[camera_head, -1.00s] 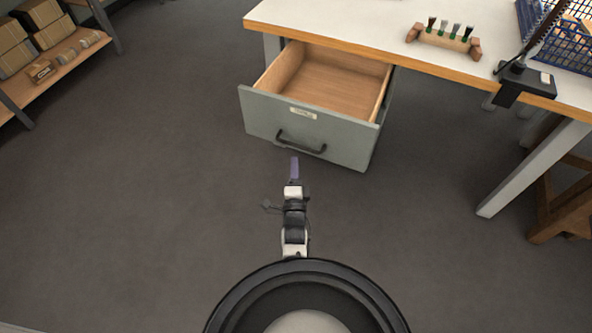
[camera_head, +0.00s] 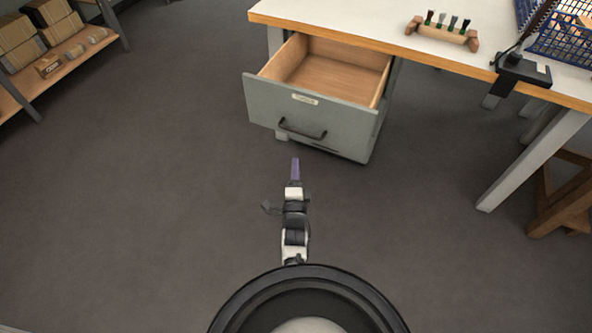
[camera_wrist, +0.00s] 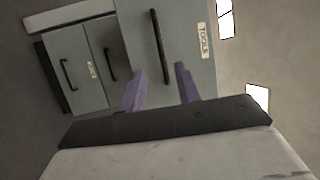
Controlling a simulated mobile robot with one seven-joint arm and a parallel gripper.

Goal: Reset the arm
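My gripper (camera_head: 295,168) hangs out in front of my base, over the floor and short of the open drawer. In the wrist view my gripper (camera_wrist: 160,80) shows two purple fingers spread apart with nothing between them. The grey drawer (camera_head: 310,118) stands pulled out under the workbench, with a black handle (camera_head: 302,129) and a small label on its front. Its wooden inside looks empty. In the wrist view the drawer front (camera_wrist: 180,40), labelled TOOLS, lies beyond the fingertips, and they appear apart from its handle (camera_wrist: 155,45).
The white workbench (camera_head: 370,30) holds a wooden rack (camera_head: 443,32) with several brushes, a black clamped stand (camera_head: 522,72) and a blue basket (camera_head: 560,45). A wooden stool (camera_head: 565,200) is at right. A shelf (camera_head: 60,65) with boxes is at upper left. Floor at left is clear.

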